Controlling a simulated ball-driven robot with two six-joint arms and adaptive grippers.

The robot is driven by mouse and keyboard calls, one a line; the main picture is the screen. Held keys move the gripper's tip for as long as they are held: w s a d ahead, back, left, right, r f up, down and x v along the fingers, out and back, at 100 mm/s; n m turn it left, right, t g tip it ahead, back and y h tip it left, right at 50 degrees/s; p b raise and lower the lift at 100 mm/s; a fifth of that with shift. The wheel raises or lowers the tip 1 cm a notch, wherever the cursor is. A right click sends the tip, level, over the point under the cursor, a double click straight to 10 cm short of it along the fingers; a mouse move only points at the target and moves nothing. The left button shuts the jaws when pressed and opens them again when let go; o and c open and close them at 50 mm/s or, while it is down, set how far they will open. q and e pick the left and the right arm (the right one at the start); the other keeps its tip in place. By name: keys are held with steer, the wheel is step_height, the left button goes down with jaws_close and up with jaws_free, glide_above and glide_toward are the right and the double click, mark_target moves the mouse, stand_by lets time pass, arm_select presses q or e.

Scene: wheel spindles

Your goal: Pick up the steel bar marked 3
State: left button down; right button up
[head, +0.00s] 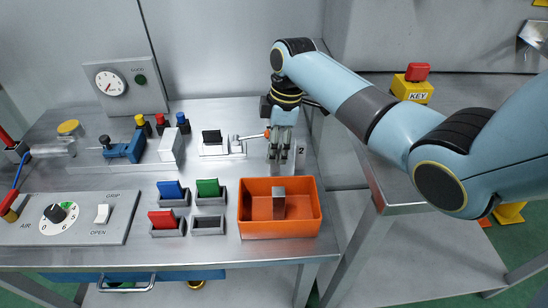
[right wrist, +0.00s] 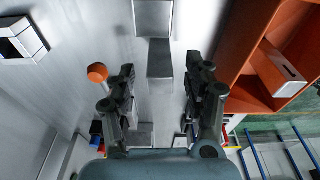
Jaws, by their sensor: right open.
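My right gripper (head: 283,152) points down at the back right of the steel bench, beside a standing bar position with a "2" mark next to it. In the right wrist view its two fingers (right wrist: 160,95) are apart, with nothing clasped. A plain steel bar (right wrist: 160,62) shows between and beyond the fingertips, apart from both. No 3 is readable on it. Another steel bar (head: 279,203) stands in the orange bin (head: 245,215); in the right wrist view that bar (right wrist: 279,70) has a dark mark on its end that I cannot read. My left gripper is out of view.
A lever with an orange knob (head: 267,134) is close left of the right gripper; the knob (right wrist: 97,72) is near one finger. Red, blue and green blocks (head: 208,188) stand in grey holders left of the bin. A yellow KEY box (head: 412,89) is behind my right arm.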

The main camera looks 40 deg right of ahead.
steer(key=shift+w+a+f, duration=0.1)
steer(key=shift+f, duration=0.85)
steer(key=shift+c, duration=1.4)
jaws_close()
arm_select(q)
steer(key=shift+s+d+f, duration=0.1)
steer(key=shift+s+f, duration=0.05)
arm_select(e)
steer(key=shift+r, duration=0.1)
